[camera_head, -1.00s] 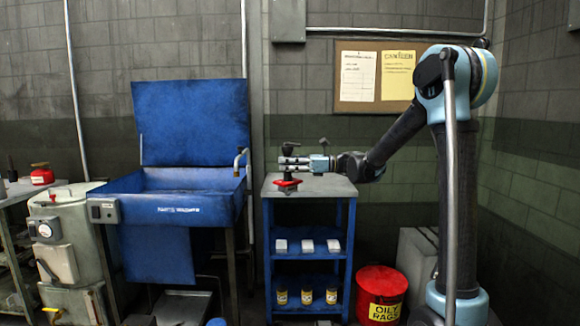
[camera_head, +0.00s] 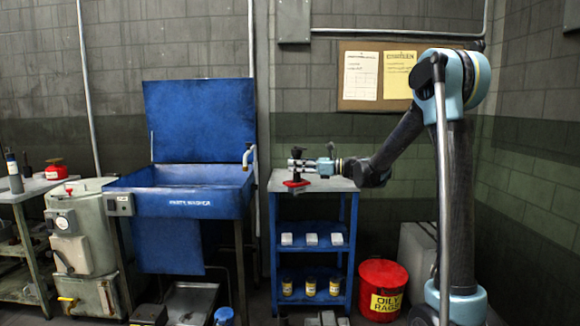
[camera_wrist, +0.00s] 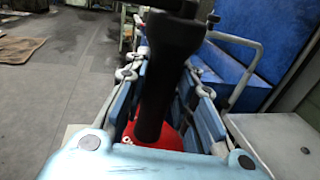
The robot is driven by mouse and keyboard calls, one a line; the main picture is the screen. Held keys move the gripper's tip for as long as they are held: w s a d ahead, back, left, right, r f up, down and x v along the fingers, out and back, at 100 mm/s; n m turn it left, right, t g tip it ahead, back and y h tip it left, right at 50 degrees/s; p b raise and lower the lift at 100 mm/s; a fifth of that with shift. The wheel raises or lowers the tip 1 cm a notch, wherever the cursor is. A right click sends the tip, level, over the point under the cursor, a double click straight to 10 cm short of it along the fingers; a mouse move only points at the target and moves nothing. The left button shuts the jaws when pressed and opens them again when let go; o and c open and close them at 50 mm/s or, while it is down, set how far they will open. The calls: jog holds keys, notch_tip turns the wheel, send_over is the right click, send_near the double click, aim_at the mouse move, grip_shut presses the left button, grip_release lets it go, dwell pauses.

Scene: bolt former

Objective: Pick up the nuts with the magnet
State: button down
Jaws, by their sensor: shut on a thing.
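The magnet has a black upright handle (camera_wrist: 165,80) and a red base; the handle rises between the fingers in the wrist view, with part of the red base (camera_wrist: 178,138) showing below. My gripper (camera_head: 298,165) is shut on the handle, holding the magnet upright. In the head view the red base (camera_head: 296,183) shows in front of the grey top of the blue cart (camera_head: 335,183). I cannot tell whether it touches that top. No nuts can be made out in either view.
A blue parts washer (camera_head: 185,205) with its lid up stands left of the cart. A red oily-rags bin (camera_head: 382,290) stands to the cart's right. A bench (camera_head: 25,190) with a bottle and a red can is at the far left. The wrist view shows open floor (camera_wrist: 75,80).

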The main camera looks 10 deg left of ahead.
jog(key=w+d+f+m+t+h, duration=0.3)
jog(key=w+d+f+m+t, duration=0.25)
jog(key=w+d, duration=0.4)
jog(key=w+d+f+m+t+h, duration=0.2)
jog(key=w+d+f+m+t, duration=0.25)
jog(key=w+d+t, duration=0.5)
jog(key=w+d+f+m+t+h, duration=0.1)
jog(key=w+d+f+m+h, duration=0.1)
jog(key=d, duration=0.6)
jog(key=w+d+f+m+t+h, duration=0.1)
jog(key=w+d+f+m+h, duration=0.2)
jog(key=d+h, duration=0.3)
jog(key=w+d+f+m+h, duration=0.3)
jog(key=d+f+h, duration=0.2)
jog(key=d, duration=0.6)
jog(key=shift+w+t, duration=0.15)
jog(key=shift+t, duration=0.25)
jog(key=shift+f, duration=0.1)
